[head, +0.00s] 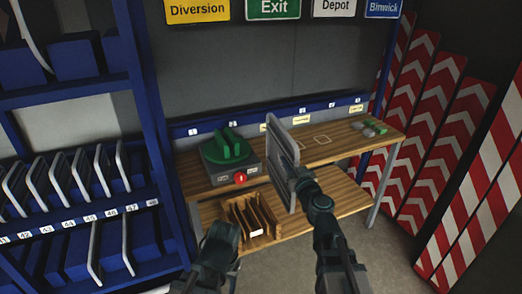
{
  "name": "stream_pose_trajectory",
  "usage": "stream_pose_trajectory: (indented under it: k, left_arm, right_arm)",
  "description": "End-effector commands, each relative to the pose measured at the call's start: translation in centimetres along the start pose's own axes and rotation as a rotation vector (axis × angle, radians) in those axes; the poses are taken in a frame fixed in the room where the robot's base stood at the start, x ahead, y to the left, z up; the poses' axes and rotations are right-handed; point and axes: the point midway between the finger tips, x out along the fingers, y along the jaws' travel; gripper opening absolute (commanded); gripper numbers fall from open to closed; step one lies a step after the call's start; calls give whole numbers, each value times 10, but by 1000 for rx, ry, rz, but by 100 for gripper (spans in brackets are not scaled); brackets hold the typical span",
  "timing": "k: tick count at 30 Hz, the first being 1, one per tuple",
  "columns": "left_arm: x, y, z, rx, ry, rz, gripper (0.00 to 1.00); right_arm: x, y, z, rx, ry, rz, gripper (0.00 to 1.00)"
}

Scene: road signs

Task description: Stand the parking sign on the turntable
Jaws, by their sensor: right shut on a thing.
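A grey sign plate (280,148), seen nearly edge-on, is upright in front of the workbench. Its face is turned away, so I cannot tell whether it is the parking sign. My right gripper (303,180) is shut on its lower right edge. The turntable (212,154) is a green disc with a raised green holder (231,143) on a grey box at the bench's left end. The plate is to the right of it and apart from it in the picture. My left gripper (222,236) is low, in front of the bench; its jaws are too dark to read.
A red button (240,178) is on the turntable's box. A wooden slotted rack (272,236) is on the lower shelf. Small grey and green items (373,127) lie at the bench's right end. Blue racks of signs (70,215) stand left; striped boards (470,195) lean right.

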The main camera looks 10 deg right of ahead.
Motion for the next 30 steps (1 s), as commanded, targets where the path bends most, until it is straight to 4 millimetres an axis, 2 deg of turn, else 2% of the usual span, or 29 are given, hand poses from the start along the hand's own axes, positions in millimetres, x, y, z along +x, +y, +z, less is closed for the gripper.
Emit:
stream_pose_trajectory:
  k: [1, 3, 6, 9, 13, 20, 30]
  left_arm:
    - [-6, 0, 0, 0, 0, 0, 50]
    - [-9, -1, 0, 0, 0, 0, 50]
    - [-12, -1, 1, 0, 0, 0, 50]
    - [-13, -1, 1, 0, 0, 0, 50]
    - [-14, -1, 1, 0, 0, 0, 50]
    - [-14, -1, 1, 0, 0, 0, 50]
    - [-14, -1, 1, 0, 0, 0, 50]
  right_arm:
    - [15, -17, -6, 1, 1, -29, 0]
    - [27, -38, -9, 1, 1, -60, 0]
    - [40, -62, -12, 2, 2, -95, 0]
    - [47, -78, -14, 2, 3, -117, 0]
    - [50, -87, -14, 1, 3, -129, 0]
    - [57, -88, -14, 1, 3, -130, 0]
    - [103, -93, -14, 1, 3, -130, 0]
